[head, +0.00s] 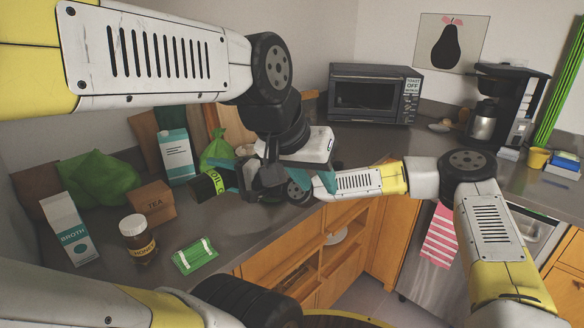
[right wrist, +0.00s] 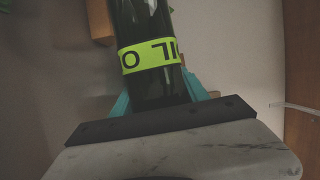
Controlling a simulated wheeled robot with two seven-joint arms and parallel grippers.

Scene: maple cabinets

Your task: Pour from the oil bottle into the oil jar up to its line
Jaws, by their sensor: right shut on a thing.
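The oil bottle (head: 203,187) is dark with a lime label, tipped well over toward the left above the back-left counter. In the right wrist view the bottle (right wrist: 150,85) runs away between the teal fingers. My right gripper (head: 232,178) is shut on it. My left gripper (head: 326,180) is to the right, over the counter's front edge; its white body overlaps my right wrist in the picture, and whether its fingers are apart is unclear. I cannot make out the oil jar or its line; it may be hidden behind my grippers. No poured stream is visible.
A broth carton (head: 70,232), brown jar (head: 138,240), tea box (head: 153,203), green-and-white item (head: 195,255), blue-white carton (head: 176,157) and green bags (head: 95,178) crowd the left counter. A toaster oven (head: 375,95) and coffee maker (head: 500,105) stand behind right.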

